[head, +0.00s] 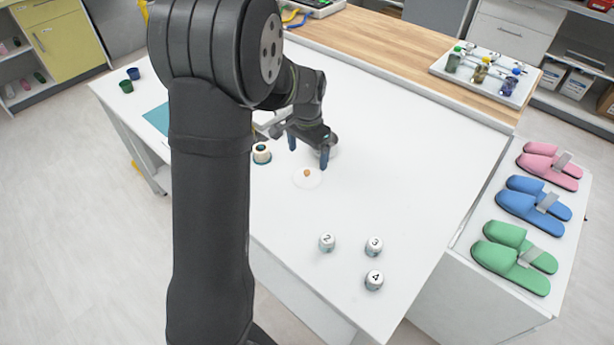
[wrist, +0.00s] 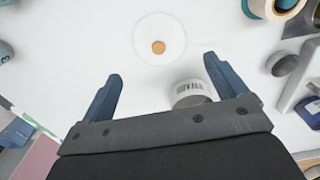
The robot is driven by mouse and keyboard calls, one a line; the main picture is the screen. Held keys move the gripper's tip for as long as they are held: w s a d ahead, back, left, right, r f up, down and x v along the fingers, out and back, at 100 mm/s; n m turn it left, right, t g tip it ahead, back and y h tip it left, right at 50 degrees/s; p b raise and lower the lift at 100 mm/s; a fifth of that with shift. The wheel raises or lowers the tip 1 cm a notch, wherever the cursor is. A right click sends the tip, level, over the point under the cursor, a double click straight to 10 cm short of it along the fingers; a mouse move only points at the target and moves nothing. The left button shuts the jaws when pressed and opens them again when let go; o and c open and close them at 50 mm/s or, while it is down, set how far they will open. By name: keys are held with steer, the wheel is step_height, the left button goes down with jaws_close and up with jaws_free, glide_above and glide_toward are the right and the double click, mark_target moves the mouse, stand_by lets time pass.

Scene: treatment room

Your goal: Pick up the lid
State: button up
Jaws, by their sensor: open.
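The lid (head: 307,175) is a pale, see-through disc with a small tan knob in its middle. It lies flat on the white table. In the wrist view the lid (wrist: 159,47) is just ahead of the fingertips, toward the top of the picture. My gripper (head: 308,152) is open above the table, on the far side of the lid in the head view. In the wrist view the two blue fingers of my gripper (wrist: 163,68) are wide apart with nothing held between them. The height of the fingertips above the table is hard to tell.
A white labelled cylinder (wrist: 191,93) is close to the right finger in the wrist view. A tape roll (head: 262,153) stands left of the lid. Numbered jars (head: 374,247) stand nearer the front. A bottle tray (head: 485,72) is far right. The table right of the lid is clear.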

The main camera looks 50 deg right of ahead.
mark_target(307, 172)
steer(key=f, duration=0.7)
steer(key=shift+a+f, duration=0.1)
steer(key=shift+a, duration=0.1)
steer(key=shift+c, duration=0.4)
steer(key=shift+s, duration=0.1)
steer(key=c, duration=1.1)
